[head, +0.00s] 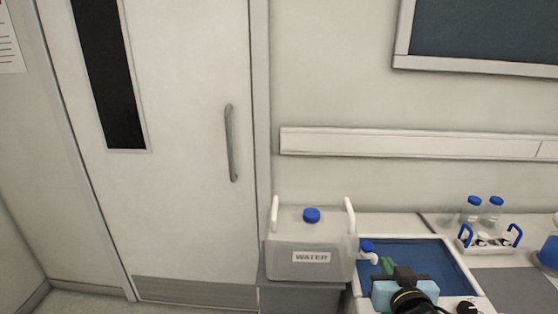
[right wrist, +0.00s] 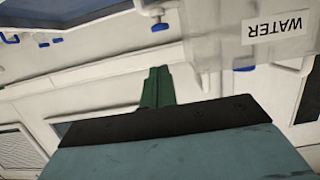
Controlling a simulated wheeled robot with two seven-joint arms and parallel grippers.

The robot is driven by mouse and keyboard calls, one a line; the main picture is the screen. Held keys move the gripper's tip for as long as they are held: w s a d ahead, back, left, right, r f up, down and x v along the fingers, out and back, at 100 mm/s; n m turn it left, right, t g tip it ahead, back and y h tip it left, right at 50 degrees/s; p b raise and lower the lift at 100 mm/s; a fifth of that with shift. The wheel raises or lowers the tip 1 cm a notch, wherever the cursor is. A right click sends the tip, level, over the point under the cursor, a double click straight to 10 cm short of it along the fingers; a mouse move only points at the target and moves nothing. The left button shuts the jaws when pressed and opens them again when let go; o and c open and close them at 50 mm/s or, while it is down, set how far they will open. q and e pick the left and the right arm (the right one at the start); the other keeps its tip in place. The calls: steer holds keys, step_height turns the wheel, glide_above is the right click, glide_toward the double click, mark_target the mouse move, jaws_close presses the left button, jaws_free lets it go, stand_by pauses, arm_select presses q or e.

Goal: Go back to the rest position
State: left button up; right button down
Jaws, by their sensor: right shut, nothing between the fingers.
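My right gripper (head: 387,266) is at the bottom of the head view, over the near left part of a blue recessed area in the counter. Its green fingers are together and nothing is between them. They also show shut in the right wrist view (right wrist: 157,88). My left gripper is in neither view. A translucent water container (head: 311,245) with a blue cap and white handles stands just left of my right gripper. Its blue-topped tap (head: 367,248) is close to the fingers. The container shows upside down in the right wrist view (right wrist: 225,50).
The blue recessed area (head: 435,262) lies in the white counter. Two blue-capped bottles (head: 473,210) and a small rack (head: 487,240) with blue handles stand behind it to the right. A closed door (head: 185,150) is at left. A wall rail (head: 410,143) runs above the counter.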

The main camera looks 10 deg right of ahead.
steer(key=s+a+f+n+g+y, duration=0.1)
steer(key=s+a+f+g, duration=0.25)
steer(key=s, duration=0.45)
steer(key=s+a+f+n+g+y, duration=0.1)
steer(key=s+a+f+n+g, duration=0.1)
steer(key=s+f+g, duration=0.4)
steer(key=s+a+f+n+g+y, duration=0.1)
steer(key=s+a+f+y, duration=0.15)
steer(key=s, duration=0.65)
step_height(320, 180, down, 27)
steer(key=s+g+b, duration=0.1)
steer(key=g+b, duration=0.1)
steer(key=b, duration=0.1)
steer(key=s+d+f+n+g+h+b, duration=0.1)
steer(key=s+d+f+b, duration=0.1)
steer(key=s+f, duration=1.5)
steer(key=shift+d+f+b, duration=0.15)
steer(key=shift+f+b, duration=0.2)
steer(key=shift+f, duration=0.5)
steer(key=shift+s, duration=0.1)
